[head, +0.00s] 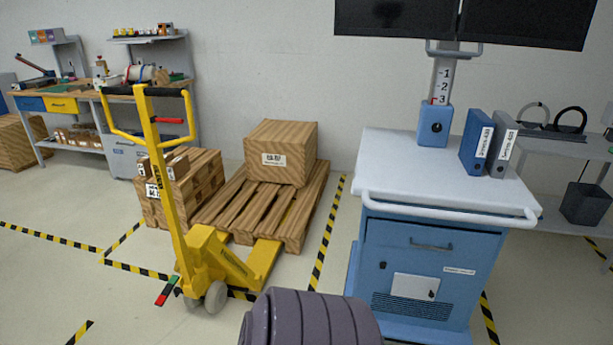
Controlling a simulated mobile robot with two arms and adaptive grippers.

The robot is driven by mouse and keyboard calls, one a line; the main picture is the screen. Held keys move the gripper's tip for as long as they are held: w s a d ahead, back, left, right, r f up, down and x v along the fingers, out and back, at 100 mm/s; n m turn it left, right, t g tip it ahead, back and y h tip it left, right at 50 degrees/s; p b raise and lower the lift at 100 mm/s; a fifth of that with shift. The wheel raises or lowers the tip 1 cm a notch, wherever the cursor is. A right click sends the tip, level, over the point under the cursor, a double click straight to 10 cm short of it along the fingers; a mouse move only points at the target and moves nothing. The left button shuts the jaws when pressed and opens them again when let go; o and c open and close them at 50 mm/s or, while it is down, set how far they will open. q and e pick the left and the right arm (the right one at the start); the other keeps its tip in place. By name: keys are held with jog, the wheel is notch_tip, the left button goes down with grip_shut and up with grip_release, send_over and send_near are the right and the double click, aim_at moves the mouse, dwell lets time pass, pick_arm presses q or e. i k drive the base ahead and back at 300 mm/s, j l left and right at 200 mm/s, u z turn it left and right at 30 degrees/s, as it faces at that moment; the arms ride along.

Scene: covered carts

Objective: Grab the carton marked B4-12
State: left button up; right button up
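A wood-textured, box-shaped carton (281,153) sits on the far part of a wooden pallet (291,233). It has a white label on its front, too blurred to read for certain as B4-12. More brown boxes (204,176) are stacked left of the pallet, partly hidden by the yellow pallet jack, with small white labels I cannot read. Neither of my grippers shows in the head view. Only a grey ribbed part of my own body rises at the bottom middle, well short of the pallet.
The yellow pallet jack (212,258) stands at the pallet's near left. A blue cart (424,262) with a white top, binders and monitors stands right. A workbench (62,105) is back left.

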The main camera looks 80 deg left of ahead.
aim_at(143, 163)
jog(key=u, duration=3.8)
jog(key=i+l, duration=0.15)
jog(key=i, duration=0.45)
jog(key=i+l, duration=0.15)
jog(key=i, duration=0.4)
jog(key=i+l, duration=0.1)
jog(key=i, duration=0.5)
jog(key=i+l, duration=0.15)
jog(key=i, duration=0.4)
jog(key=i+l+u, duration=0.1)
jog(key=i, duration=0.5)
